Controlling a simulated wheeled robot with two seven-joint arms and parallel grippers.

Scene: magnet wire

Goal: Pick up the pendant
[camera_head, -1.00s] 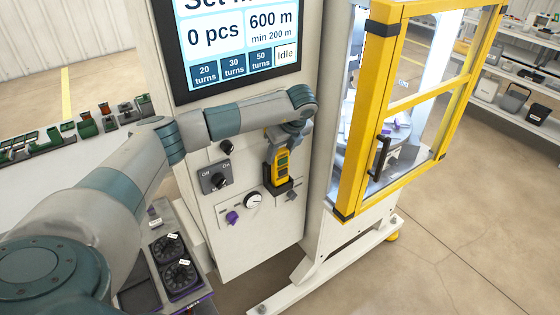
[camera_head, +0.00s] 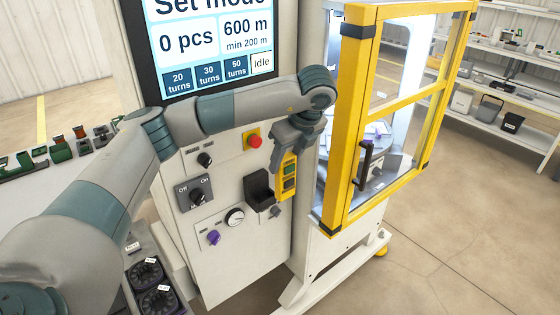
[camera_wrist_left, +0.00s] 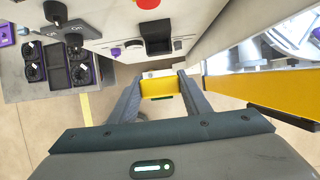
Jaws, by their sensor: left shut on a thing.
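The pendant (camera_head: 287,181) is a yellow handheld unit with dark and green buttons on its face. It hangs roughly upright below my left gripper (camera_head: 292,148), which is shut on its upper end. In the left wrist view the yellow pendant (camera_wrist_left: 158,88) sits between the two fingers of the gripper (camera_wrist_left: 162,90). The black holder (camera_head: 259,186) on the machine's front panel is empty, and the pendant is apart from it, to its right. My right gripper is not in view.
The yellow-framed door (camera_head: 352,110) of the machine stands just right of the pendant. A red button (camera_head: 254,141), an Off/On switch (camera_head: 196,193) and a purple knob (camera_head: 214,237) are on the panel.

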